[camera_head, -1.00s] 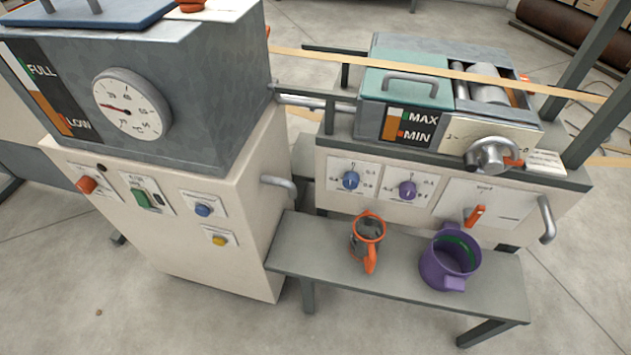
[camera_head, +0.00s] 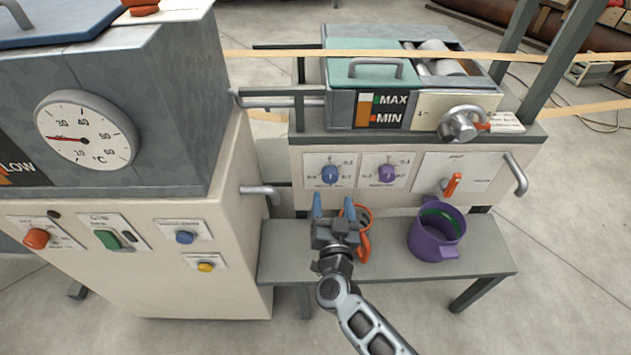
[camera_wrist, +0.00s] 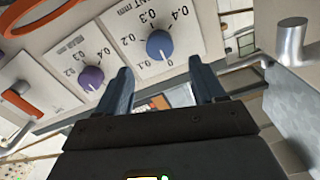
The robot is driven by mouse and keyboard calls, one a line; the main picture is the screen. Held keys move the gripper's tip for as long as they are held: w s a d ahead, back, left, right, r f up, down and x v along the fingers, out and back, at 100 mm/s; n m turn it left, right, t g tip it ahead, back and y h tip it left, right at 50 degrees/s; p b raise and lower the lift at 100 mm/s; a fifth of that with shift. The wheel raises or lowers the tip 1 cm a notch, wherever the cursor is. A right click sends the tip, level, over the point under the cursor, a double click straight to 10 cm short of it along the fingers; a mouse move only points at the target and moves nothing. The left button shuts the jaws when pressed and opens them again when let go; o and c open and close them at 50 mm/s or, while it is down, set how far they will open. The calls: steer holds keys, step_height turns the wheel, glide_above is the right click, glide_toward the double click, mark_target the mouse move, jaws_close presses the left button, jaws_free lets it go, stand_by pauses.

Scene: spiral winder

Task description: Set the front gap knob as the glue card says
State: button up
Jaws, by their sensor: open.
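The front gap knob is the blue knob (camera_head: 330,174) on the left dial plate of the machine's front panel. In the wrist view the blue knob (camera_wrist: 159,45) has a scale from 0 to 0.4 around it; I cannot tell its exact setting. My gripper (camera_head: 333,203) is open and empty, just below and in front of the blue knob. In the wrist view its fingers (camera_wrist: 160,72) point towards the knob, apart from it. A small white card (camera_head: 507,122) lies at the right of the machine top; its print is too small to read.
A purple knob (camera_head: 386,174) sits right of the blue one, then an orange lever (camera_head: 452,185). A bench (camera_head: 290,252) below carries an orange-rimmed cup (camera_head: 364,246), partly behind my gripper, and a purple pot (camera_head: 437,232). The cabinet handle (camera_head: 262,192) juts out at left.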

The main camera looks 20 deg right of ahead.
mark_target(331, 179)
steer(key=b+x, duration=0.2)
steer(key=x, duration=0.5)
steer(key=shift+w+d, duration=0.1)
steer(key=shift+w, duration=0.2)
steer(key=c, duration=1.1)
